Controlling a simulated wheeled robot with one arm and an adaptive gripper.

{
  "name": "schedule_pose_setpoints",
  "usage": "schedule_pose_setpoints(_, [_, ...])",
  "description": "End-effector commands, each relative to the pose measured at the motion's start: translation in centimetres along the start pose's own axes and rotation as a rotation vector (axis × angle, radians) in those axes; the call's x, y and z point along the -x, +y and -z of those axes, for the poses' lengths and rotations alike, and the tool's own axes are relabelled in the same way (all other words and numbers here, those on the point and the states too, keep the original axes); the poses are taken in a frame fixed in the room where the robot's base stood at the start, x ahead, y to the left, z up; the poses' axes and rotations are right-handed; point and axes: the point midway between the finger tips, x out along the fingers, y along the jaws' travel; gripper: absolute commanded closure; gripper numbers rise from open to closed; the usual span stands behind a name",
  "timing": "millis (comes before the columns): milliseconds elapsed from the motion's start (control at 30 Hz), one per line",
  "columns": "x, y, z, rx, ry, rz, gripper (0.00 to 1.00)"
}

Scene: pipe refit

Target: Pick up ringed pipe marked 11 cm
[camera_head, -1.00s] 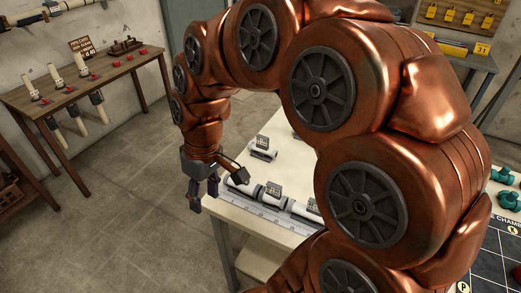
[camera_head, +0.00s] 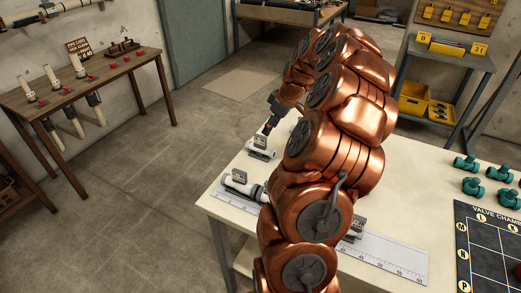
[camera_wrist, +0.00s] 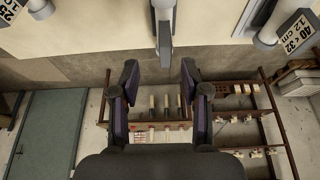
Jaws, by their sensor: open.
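My gripper (camera_head: 268,128) is above the far left part of the worktable, close to a short pipe (camera_head: 262,153) with a small tag. In the wrist view my gripper (camera_wrist: 158,82) has its two dark fingers apart with nothing held between them. A narrow grey-white thing (camera_wrist: 164,30) stands at the top centre, beyond the fingertips; I cannot tell what it is. I can read no 11 cm mark.
A white pipe (camera_head: 240,186) with a tag lies along the ruler (camera_head: 392,260) on the worktable (camera_head: 420,190). My arm hides the table's middle. Green valves (camera_head: 474,187) and a dark chart (camera_head: 490,235) are at the right. A wooden bench (camera_head: 90,88) stands left.

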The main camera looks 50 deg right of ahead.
Motion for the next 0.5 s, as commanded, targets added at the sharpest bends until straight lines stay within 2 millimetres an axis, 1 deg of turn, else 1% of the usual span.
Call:
schedule_pose_setpoints(233, [-2.2,0.0,0.0,0.000,-0.001,0.001,0.54])
schedule_pose_setpoints(433, [-3.2,-0.2,0.3,0.002,-0.002,0.002,0.54])
schedule_pose_setpoints(500, [-3.9,-0.4,0.6,0.001,-0.002,0.000,0.54])
